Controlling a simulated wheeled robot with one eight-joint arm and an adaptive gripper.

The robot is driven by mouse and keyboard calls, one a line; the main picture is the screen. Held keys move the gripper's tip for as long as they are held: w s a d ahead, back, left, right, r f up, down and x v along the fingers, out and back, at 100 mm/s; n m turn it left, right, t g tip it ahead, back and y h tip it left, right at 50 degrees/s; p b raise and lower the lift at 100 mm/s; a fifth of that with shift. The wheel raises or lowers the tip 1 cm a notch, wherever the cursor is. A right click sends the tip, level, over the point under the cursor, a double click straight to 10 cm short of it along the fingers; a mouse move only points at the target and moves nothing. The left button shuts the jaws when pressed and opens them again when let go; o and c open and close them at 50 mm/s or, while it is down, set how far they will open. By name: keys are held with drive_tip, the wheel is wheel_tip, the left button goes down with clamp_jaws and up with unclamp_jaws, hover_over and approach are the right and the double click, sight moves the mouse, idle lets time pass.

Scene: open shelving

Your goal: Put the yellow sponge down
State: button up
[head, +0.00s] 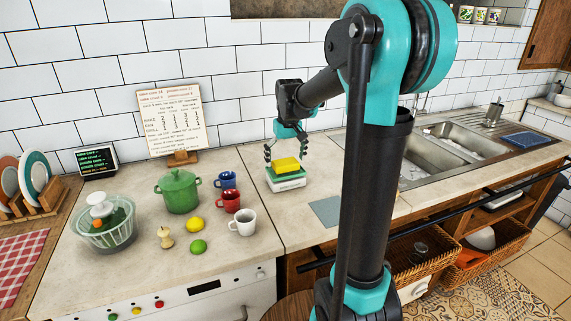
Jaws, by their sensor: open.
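The yellow sponge (286,164) rests on top of a small stack with a green and white block (286,181) beneath it, on the counter left of the sink. My gripper (286,150) is open just above the sponge, with its fingers spread to either side and pointing down. The sponge sits between and below the fingertips; whether a fingertip touches it is too small to tell.
A grey mat (326,211) lies in front of the stack. Left stand a white mug (243,223), red mug (229,201), blue mug (225,180) and green pot (178,192). The sink (400,160) is right, partly hidden by my arm. Counter around the stack is clear.

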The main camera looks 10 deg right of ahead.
sight(287, 164)
wheel_tip(287, 164, up, 10)
drive_tip(key=s, duration=0.1)
drive_tip(key=shift+d+r, duration=0.15)
drive_tip(key=shift+r, duration=0.1)
drive_tip(key=shift+s, duration=0.2)
